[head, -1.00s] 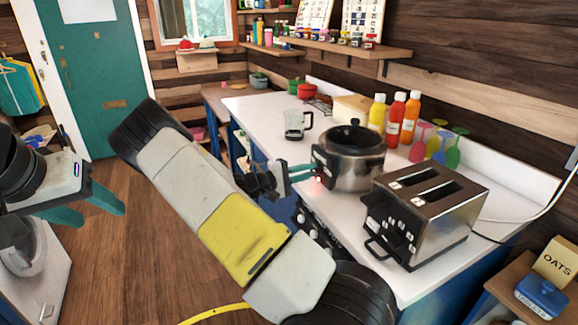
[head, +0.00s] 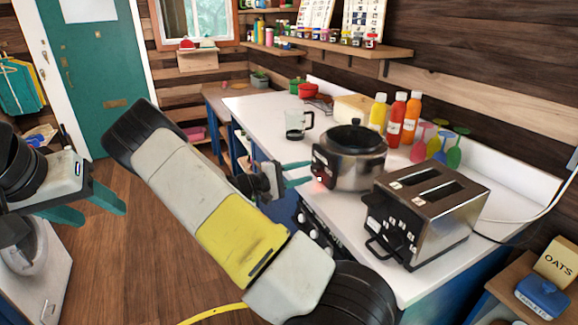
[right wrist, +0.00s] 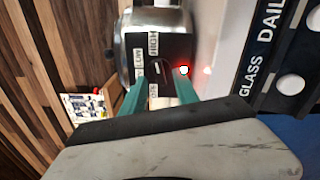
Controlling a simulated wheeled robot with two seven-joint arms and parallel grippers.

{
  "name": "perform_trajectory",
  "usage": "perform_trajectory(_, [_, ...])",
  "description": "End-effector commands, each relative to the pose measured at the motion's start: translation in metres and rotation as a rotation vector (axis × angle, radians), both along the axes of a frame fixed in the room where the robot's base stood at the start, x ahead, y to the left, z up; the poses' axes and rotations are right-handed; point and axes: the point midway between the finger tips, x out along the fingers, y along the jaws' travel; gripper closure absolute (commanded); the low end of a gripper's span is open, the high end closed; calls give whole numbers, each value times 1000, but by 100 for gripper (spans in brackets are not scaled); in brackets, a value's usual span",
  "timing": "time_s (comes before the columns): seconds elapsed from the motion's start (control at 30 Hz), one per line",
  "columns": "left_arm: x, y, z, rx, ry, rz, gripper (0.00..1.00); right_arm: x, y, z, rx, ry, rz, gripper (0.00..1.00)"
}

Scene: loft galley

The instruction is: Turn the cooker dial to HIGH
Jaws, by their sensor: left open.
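The cooker (head: 349,160) is a round steel pot with a black lid on the white counter. In the right wrist view its black front panel bears a dark dial (right wrist: 162,79) with a small white mark at the end toward the HIGH label (right wrist: 153,43). A WARM label (right wrist: 138,62) is beside it, and a red light (right wrist: 184,70) glows. My right gripper (head: 311,171) points at the panel. Its teal fingers, seen in the right wrist view (right wrist: 160,78), stand apart on either side of the dial; I cannot tell whether they touch it. My left gripper (head: 106,220) is open and empty.
A steel toaster (head: 420,215) stands close at the right of the cooker. Bottles (head: 396,120) stand behind it, with coloured glasses (head: 440,145) at their right. A glass jug (head: 296,125) is farther back. The counter between jug and cooker is clear.

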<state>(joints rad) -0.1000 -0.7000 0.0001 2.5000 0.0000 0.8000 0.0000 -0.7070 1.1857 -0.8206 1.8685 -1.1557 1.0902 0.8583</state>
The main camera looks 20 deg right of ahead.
Motion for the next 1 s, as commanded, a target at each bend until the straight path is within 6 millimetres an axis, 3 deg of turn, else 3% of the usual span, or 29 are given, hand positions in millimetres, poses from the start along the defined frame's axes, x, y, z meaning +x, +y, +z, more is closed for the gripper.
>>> perform_trajectory(0.2, [0,0,0,0,0,0,47,-2,39,0,1,-1,4,64])
perform_trajectory(0.4, [0,0,0,0,0,0,47,-4,55,0,0,0,1,64])
perform_trajectory(0.87, [0,0,0,0,0,0,47,-5,56,0,7,1,-4,64])
perform_trajectory(1.0, [0,0,0,0,0,0,47,-20,49,-2,96,3,-58,64])
